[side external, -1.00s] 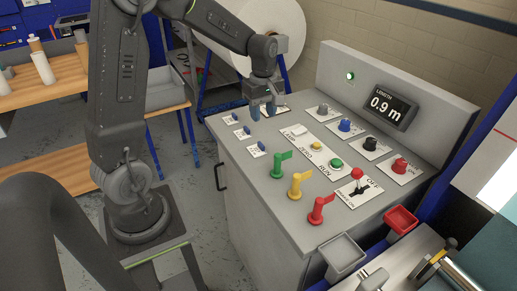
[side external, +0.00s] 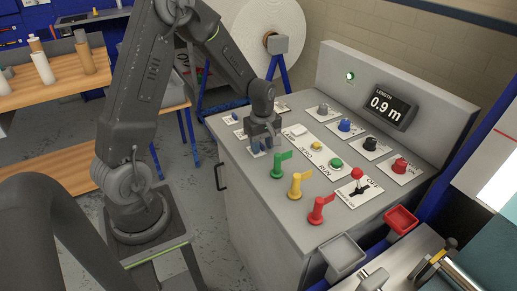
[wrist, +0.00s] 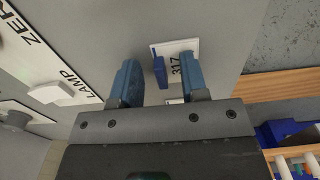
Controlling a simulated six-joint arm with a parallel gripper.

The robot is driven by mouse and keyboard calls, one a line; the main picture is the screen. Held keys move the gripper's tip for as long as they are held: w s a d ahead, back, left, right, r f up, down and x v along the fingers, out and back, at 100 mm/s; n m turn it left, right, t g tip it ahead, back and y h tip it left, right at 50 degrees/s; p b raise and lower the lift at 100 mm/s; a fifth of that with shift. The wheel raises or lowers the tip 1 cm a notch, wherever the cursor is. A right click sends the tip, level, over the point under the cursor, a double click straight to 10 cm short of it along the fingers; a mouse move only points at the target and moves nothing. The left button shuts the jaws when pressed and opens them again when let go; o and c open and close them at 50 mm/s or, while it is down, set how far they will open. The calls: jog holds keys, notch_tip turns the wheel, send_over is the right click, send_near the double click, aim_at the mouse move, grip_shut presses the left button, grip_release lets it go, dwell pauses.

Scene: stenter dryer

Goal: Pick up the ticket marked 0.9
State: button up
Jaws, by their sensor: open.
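Small white tickets with blue tabs lie along the left edge of the grey console top; one ticket (side external: 231,119) shows left of my gripper in the side view. My gripper (side external: 262,149) is low over the console top at the near end of that row, hiding part of it. In the wrist view, a ticket reading 317 (wrist: 186,47), with a blue tab, lies ahead of and between the open blue fingers of my gripper (wrist: 160,72). A second white edge shows behind it, mostly hidden. I cannot read 0.9 on any ticket.
Green (side external: 278,166), yellow (side external: 295,186) and red (side external: 319,209) levers stand close to my gripper. A labelled panel with buttons (side external: 317,147) lies to its right. Grey (side external: 342,254) and red (side external: 401,220) trays hang at the front.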

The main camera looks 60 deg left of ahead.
jog(key=shift+c, duration=0.4)
grip_shut()
jog(key=shift+r, duration=0.1)
